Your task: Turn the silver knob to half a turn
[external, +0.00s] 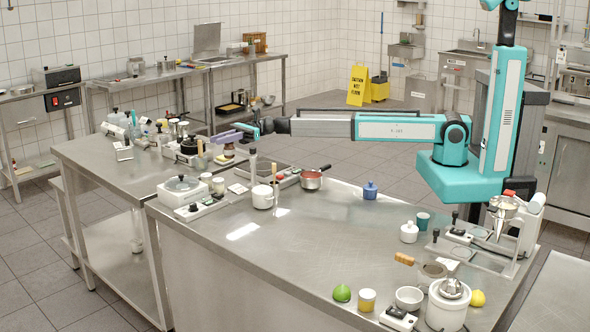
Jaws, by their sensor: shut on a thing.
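My gripper (226,137) is at the left end of my teal and grey arm, which reaches across the picture from the right. It is small here, lilac and teal, and seen side-on over the back part of the worktop. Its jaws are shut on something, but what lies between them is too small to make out. I cannot pick out the silver knob for certain in this view. It may be hidden at the jaws. Small control boxes with dark knobs stand on the worktop, one at the left (194,207) and one at the front (397,318).
Around my gripper are a jar (229,150), wooden handles, and a crowded bench behind.

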